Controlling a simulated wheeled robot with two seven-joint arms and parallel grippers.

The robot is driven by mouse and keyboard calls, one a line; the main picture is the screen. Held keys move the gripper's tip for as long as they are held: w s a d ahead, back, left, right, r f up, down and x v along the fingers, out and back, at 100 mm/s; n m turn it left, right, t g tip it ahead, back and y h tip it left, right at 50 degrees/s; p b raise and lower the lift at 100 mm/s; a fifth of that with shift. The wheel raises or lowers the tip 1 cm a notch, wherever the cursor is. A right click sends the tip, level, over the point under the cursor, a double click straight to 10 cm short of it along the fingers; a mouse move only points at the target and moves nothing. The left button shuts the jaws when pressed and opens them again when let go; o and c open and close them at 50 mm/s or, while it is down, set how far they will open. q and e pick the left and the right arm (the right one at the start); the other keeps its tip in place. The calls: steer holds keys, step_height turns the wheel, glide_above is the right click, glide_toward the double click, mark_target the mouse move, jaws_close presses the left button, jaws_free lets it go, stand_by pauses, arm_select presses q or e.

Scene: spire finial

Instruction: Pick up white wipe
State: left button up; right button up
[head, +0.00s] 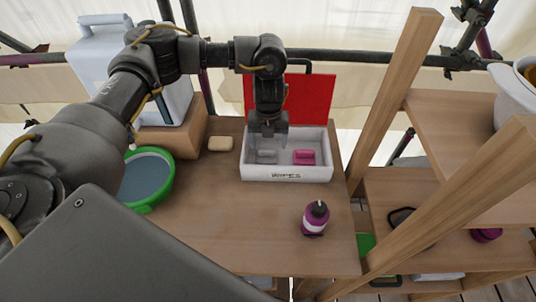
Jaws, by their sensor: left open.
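The white wipe (267,157) lies in the left part of a white box (287,174) with dark lettering on its front, partly hidden by my gripper. A pink wipe (304,157) lies beside it in the right part of the box. The box's red lid (308,98) stands open at the back. My left gripper (268,141) points down into the box, over the white wipe, with its jaws open. Whether the fingers touch the wipe cannot be told. My right gripper does not show.
A green-rimmed bowl of water (147,178) stands at the left, near a beige bar (220,143). A purple and white bottle (315,218) stands in front of the box. A wooden post (395,95) rises to the right. The table's front middle (235,230) is clear.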

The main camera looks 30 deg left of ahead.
mark_target(267, 150)
arm_select(q)
steer(key=shift+s+f, duration=0.2)
steer(key=shift+s, duration=0.35)
steer(key=f, duration=0.4)
steer(key=shift+w+f+p, duration=0.15)
steer(key=shift+w+p, duration=0.1)
steer(key=shift+p, duration=0.05)
steer(key=shift+s, duration=0.15)
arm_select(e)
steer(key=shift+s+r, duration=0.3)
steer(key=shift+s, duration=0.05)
arm_select(q)
steer(key=shift+c, duration=0.3)
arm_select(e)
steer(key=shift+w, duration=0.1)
arm_select(q)
steer(key=c, duration=0.7)
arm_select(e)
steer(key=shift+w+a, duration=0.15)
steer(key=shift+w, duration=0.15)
